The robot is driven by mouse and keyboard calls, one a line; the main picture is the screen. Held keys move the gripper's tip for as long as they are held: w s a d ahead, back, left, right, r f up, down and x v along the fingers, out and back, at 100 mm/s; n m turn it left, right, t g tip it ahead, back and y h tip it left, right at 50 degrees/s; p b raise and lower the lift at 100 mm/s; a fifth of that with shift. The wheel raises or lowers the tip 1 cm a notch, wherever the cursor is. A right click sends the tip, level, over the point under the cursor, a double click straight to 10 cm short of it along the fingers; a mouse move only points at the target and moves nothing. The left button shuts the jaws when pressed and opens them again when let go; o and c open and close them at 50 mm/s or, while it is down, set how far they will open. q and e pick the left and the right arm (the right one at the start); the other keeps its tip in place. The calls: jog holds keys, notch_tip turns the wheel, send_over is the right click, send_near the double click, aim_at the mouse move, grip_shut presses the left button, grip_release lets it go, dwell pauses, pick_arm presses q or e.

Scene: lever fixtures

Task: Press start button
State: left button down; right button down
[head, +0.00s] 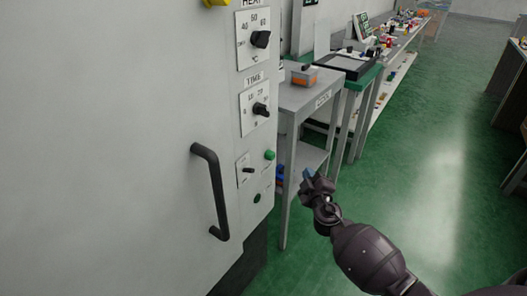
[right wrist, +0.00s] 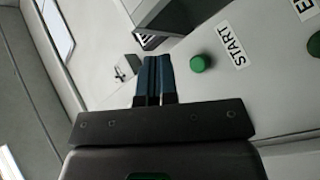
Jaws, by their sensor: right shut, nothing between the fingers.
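In the right wrist view the green button (right wrist: 200,63) stands out from the white panel beside a "START" label (right wrist: 232,45). My right gripper (head: 308,174) is to the right of the panel in the head view, apart from the button. Its blue fingertips (right wrist: 154,64) are shut together with nothing between them, left of the button in the right wrist view. My left gripper is not in view.
HEAT (head: 261,39) and TIME (head: 260,109) dials are higher up. A black handle (head: 213,192) juts out at left. A grey table (head: 293,110) stands behind; green floor is free at right.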

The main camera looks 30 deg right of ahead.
aim_at(271, 156)
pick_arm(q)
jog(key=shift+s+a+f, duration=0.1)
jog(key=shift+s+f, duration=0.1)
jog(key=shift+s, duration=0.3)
pick_arm(e)
jog(key=shift+w+r+m, duration=0.1)
jog(key=shift+r+m, duration=0.05)
jog(key=shift+m, duration=0.45)
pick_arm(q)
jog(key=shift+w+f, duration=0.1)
pick_arm(e)
jog(key=w+a, duration=0.3)
jog(key=w, duration=0.5)
jog(key=shift+a, duration=0.2)
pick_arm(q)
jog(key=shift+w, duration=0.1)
pick_arm(e)
jog(key=shift+w, duration=0.1)
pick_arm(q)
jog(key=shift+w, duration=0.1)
